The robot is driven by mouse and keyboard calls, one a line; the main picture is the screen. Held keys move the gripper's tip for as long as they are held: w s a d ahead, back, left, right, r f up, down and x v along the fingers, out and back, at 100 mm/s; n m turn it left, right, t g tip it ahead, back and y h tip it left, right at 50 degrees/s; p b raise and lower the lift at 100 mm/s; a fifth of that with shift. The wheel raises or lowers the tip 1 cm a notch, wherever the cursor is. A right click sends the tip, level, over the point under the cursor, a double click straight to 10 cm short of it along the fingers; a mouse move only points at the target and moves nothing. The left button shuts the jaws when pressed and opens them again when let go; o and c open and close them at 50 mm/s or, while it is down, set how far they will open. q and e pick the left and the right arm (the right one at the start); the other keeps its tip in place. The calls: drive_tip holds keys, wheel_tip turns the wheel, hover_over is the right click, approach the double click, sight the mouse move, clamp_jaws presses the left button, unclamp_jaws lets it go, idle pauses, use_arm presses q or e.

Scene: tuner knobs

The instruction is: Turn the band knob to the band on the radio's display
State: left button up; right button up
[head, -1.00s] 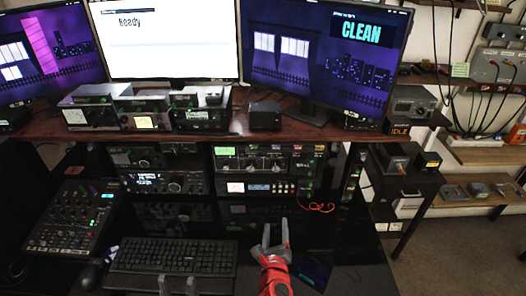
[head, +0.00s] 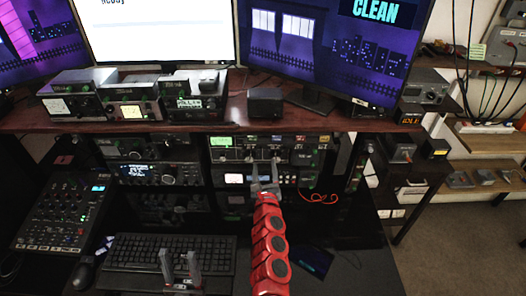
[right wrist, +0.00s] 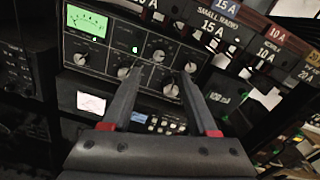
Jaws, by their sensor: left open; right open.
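A dark rack unit with several round knobs (head: 250,155) and a small green-lit meter (head: 221,141) sits under the shelf, right of centre. In the right wrist view its green meter (right wrist: 87,20) and knobs (right wrist: 158,56) show closer. Another radio with a lit display (head: 135,171) stands to the left. Display text and knob labels are too small to read, so I cannot tell which knob is the band knob. My right gripper (head: 264,183) is open in front of the knobbed unit, its fingertips (right wrist: 158,72) near the lower knobs. My left gripper (head: 181,262) is open over the keyboard's front edge.
A keyboard (head: 160,250) lies on the desk, with a mixer (head: 62,212) to its left. A shelf (head: 330,122) carrying boxes and monitors overhangs the rack. A red cable (head: 318,198) hangs right of the unit. A dark tablet (head: 312,260) lies right of my right arm.

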drive_tip(key=w+b, duration=0.1)
drive_tip(key=w, duration=0.3)
drive_tip(key=w+b, duration=0.1)
drive_tip(key=w, duration=0.3)
drive_tip(key=shift+w+a, duration=0.2)
drive_tip(key=shift+w, duration=0.05)
drive_tip(key=shift+c, duration=0.2)
clamp_jaws()
